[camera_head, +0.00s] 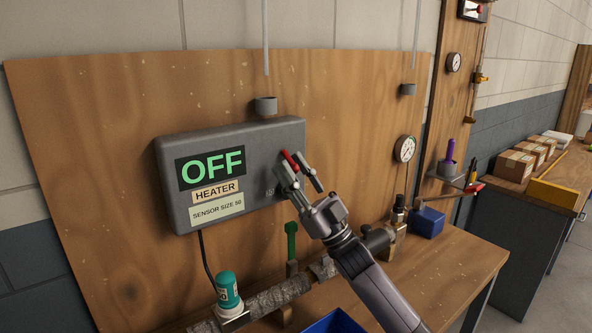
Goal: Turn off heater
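The heater box (262,143) is grey and hangs on a plywood board. Its display shows OFF in green, above labels reading HEATER and SENSOR SIZE 50. A red switch handle (289,159) sticks out near the right side of its front. My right gripper (299,168) is at this handle, its fingers spread, one beside the red handle and one to the right. I cannot tell whether a finger touches the handle. The handle's base is partly hidden by the fingers. My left gripper is not in view.
Below the box are a pipe (275,298) with a teal-capped sensor (228,290) and a green lever (291,241). A pressure gauge (405,149) and a blue block (427,222) are at right. Cardboard boxes (515,165) stand on a far bench.

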